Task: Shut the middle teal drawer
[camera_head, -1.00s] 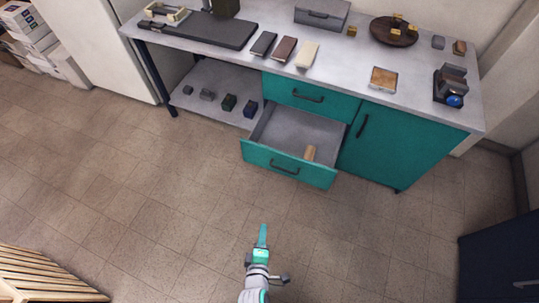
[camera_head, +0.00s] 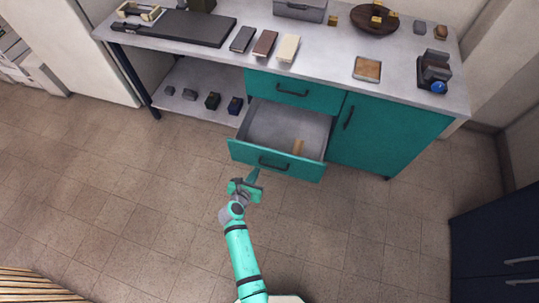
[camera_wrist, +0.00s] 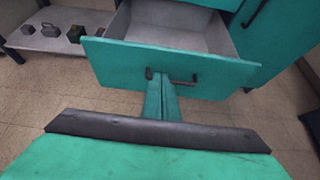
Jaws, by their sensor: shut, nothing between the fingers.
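The middle teal drawer (camera_head: 240,152) is pulled out below a closed top drawer (camera_head: 294,92). Its grey inside holds a small tan block (camera_head: 298,146). The dark bar handle (camera_head: 274,163) is on its front. My gripper (camera_head: 255,173) is just in front of the drawer front, left of the handle's middle in the head view. In the wrist view the drawer front (camera_wrist: 120,62) fills the upper middle, and my shut, empty fingers (camera_wrist: 162,82) point at it near the handle (camera_wrist: 180,79). I cannot tell whether the fingertips touch it.
The teal cupboard door (camera_head: 385,135) to the right is closed. An open shelf (camera_head: 190,85) with several small blocks is at the left. The grey worktop (camera_head: 325,60) above carries several objects. A dark cabinet (camera_head: 500,245) stands at the right. The floor in front is clear.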

